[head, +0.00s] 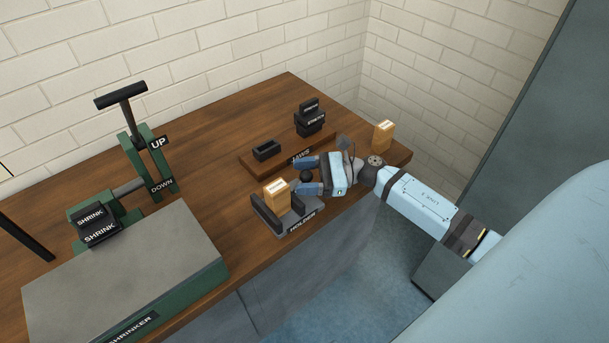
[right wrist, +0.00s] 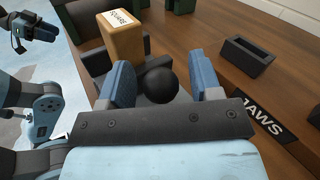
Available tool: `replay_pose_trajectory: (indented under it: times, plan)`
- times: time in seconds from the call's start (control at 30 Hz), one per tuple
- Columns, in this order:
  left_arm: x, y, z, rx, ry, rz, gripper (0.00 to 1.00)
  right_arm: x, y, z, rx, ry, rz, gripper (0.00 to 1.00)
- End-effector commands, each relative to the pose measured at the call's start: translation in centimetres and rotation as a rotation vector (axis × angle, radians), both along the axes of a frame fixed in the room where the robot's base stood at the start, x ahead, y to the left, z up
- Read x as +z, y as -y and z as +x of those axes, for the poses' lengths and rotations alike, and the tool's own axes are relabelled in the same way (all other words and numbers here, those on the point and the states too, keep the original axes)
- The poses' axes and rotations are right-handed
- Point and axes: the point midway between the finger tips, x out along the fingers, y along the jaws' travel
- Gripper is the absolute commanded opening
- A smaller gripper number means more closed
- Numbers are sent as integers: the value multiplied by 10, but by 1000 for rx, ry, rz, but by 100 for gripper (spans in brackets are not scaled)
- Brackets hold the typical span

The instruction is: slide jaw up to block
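The holder (head: 290,226) sits at the table's front edge, with a dark upright jaw plate (head: 265,214) on its left. A wooden block (head: 276,194) stands in it; in the right wrist view the block (right wrist: 123,42) bears the label SQUARE. A round black knob (right wrist: 159,85) is on the near side of the block. My right gripper (right wrist: 165,82) has its blue fingers on either side of the knob, with gaps visible, so it is open. The jaw behind the knob is partly hidden. What looks like my left gripper (right wrist: 40,32) shows small at the upper left.
The JAWS board (head: 262,165) behind the holder bears a slotted black jaw (head: 267,150) and a stacked black pair (head: 310,118). A second wooden block (head: 383,134) stands at the table's right corner. The green shrinker (head: 130,275) fills the left.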

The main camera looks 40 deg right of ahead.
Motion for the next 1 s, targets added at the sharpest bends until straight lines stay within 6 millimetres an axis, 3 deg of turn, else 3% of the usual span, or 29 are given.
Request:
replay_pose_trajectory:
  times: [0.27,0.7,1.0]
  plan:
    - [-2,-1,0,1,-1,1,43,-2,7,-5,3,-3,-1,59]
    - [-9,0,1,-3,10,5,43,-2,88,-50,-1,-3,-2,59]
    - [-6,1,2,-6,19,5,43,-1,118,-66,1,-1,0,59]
